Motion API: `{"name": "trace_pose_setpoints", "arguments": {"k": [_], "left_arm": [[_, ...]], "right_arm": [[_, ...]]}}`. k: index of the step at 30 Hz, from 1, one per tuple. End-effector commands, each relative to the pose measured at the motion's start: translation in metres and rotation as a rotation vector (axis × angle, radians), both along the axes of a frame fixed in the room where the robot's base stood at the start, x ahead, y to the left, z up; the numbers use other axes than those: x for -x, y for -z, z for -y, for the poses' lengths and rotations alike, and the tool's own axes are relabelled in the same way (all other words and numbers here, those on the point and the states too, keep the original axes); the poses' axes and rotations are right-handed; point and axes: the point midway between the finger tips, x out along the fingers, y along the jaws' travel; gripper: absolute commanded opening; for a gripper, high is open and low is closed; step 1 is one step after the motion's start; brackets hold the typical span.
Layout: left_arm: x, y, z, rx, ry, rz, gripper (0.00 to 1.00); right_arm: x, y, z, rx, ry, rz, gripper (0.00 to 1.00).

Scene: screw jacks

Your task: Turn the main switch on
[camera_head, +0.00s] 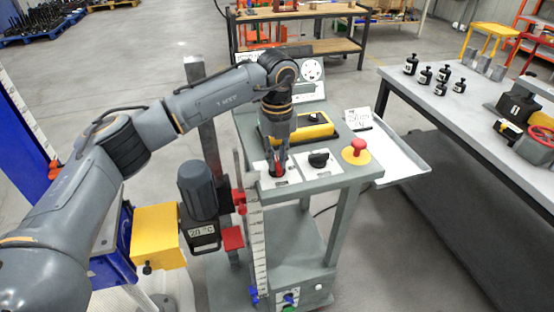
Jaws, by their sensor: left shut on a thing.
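A grey control stand (340,180) is in the middle of the head view. My left gripper (277,165) reaches down to its sloping top and is shut on a small red switch (277,172) on a pale plate, which looks like the main switch. The fingers cover most of the switch, so I cannot tell which way its handle points. A black rotary knob (318,159) on its own white plate sits just right of it. My right gripper is not in view.
A red mushroom button (358,146) on a yellow base stands right of the black knob. A yellow and black device (312,125) lies behind the gripper. A grey tray (400,160) juts out right. A table (470,115) with several black weights stands further right.

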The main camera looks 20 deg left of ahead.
Motion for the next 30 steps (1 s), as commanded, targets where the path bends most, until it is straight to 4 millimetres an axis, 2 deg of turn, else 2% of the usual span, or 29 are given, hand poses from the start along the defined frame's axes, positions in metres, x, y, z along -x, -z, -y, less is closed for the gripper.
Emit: {"name": "trace_pose_setpoints", "arguments": {"k": [20, 21, 24, 30], "left_arm": [[-0.0004, -0.0005, -0.0003, 0.0, -0.061, 0.001, 0.0], [-0.0004, -0.0005, -0.0003, 0.0, -0.061, 0.001, 0.19], [-0.0004, -0.0004, -0.0003, 0.0, -0.061, 0.001, 0.36], [-0.0002, -0.0003, -0.0002, -0.001, -0.059, 0.001, 0.36]], "right_arm": [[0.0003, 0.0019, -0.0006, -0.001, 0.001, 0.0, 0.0], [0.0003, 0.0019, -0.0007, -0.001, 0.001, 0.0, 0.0], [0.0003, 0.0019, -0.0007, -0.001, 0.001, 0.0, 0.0], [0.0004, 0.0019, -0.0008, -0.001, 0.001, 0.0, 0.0]]}}
